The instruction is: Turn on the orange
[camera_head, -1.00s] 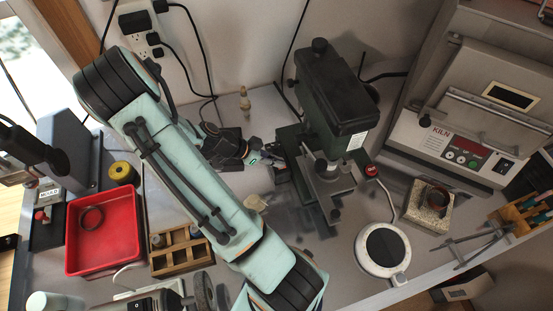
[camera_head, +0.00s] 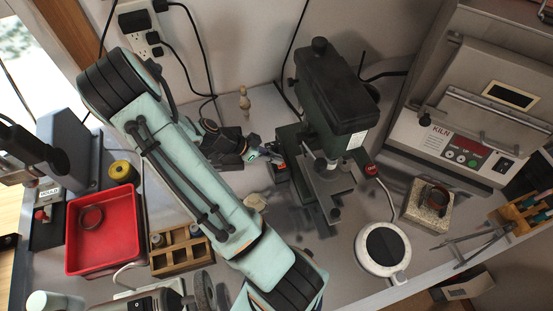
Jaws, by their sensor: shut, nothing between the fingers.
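No thing in view is clearly marked as "the orange". A dark green drill press (camera_head: 338,88) stands at the back middle of the bench. A small dark box with a little orange-red patch (camera_head: 281,165) sits at the left side of its base; the detail is too small to tell whether it is a switch. My gripper (camera_head: 273,154) reaches in from the left with its fingers shut and empty. Its tips are right by this box; I cannot tell whether they touch it. The patch is partly hidden by the fingertips.
A round white hot plate (camera_head: 383,249) with a cord lies at right, near a red button (camera_head: 371,170). A kiln (camera_head: 470,110) stands at the right. A red tray (camera_head: 103,231) and a wooden holder (camera_head: 181,250) are at left. A small figure-like object (camera_head: 244,101) stands behind my gripper.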

